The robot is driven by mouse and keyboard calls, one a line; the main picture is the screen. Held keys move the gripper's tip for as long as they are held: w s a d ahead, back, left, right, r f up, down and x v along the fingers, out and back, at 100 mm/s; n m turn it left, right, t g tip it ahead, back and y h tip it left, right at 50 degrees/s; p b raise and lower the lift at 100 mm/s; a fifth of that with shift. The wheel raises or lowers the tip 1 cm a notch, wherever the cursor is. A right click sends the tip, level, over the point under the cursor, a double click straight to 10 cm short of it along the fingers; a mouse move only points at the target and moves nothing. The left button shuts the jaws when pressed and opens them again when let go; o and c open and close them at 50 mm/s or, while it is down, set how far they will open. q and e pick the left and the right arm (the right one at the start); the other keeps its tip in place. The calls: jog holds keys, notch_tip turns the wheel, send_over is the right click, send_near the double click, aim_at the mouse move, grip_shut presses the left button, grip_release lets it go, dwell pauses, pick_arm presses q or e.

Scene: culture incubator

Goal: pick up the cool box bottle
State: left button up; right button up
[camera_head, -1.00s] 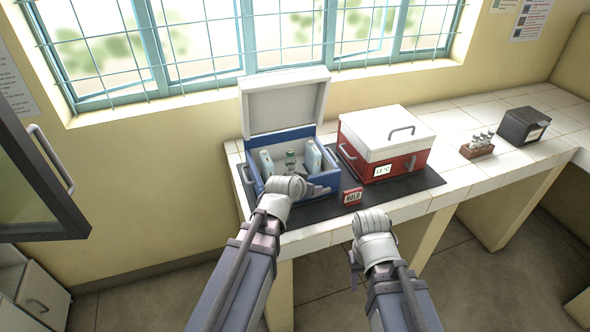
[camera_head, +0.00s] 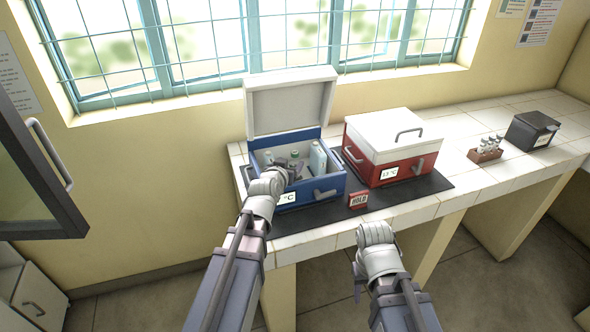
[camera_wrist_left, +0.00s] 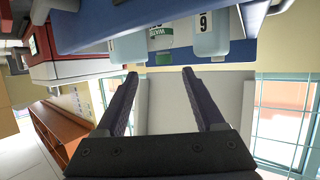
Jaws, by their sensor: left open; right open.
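The blue cool box (camera_head: 312,193) stands open on the counter, its white lid (camera_head: 290,108) raised at the back. Several pale bottles stand in it, one at its right (camera_head: 317,158). In the left wrist view, a bottle marked 9 (camera_wrist_left: 211,42) and a bottle with a green label (camera_wrist_left: 160,42) hang from the top edge, as this view is inverted. My left gripper (camera_head: 293,168) is open and empty, over the box in front of the bottles; its two fingers (camera_wrist_left: 160,75) point towards them. My right gripper (camera_head: 359,275) is open, low in front of the counter.
A closed red box with a white lid (camera_head: 393,130) stands to the right on the dark mat (camera_head: 425,187). A red HOLD sign (camera_head: 357,199) stands in front. A vial rack (camera_head: 485,155) and dark box (camera_head: 531,129) are further right. A cabinet door (camera_head: 40,170) juts in at left.

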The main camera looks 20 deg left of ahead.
aim_at(294, 157)
pick_arm(q)
jog(key=shift+a+b+x, duration=0.2)
jog(key=shift+b+x, duration=0.45)
jog(key=shift+x, duration=1.25)
jog(key=shift+a+b+x, duration=0.15)
jog(key=shift+b+x, duration=0.45)
jog(key=shift+x, duration=1.3)
jog(key=shift+s, duration=0.1)
grip_shut()
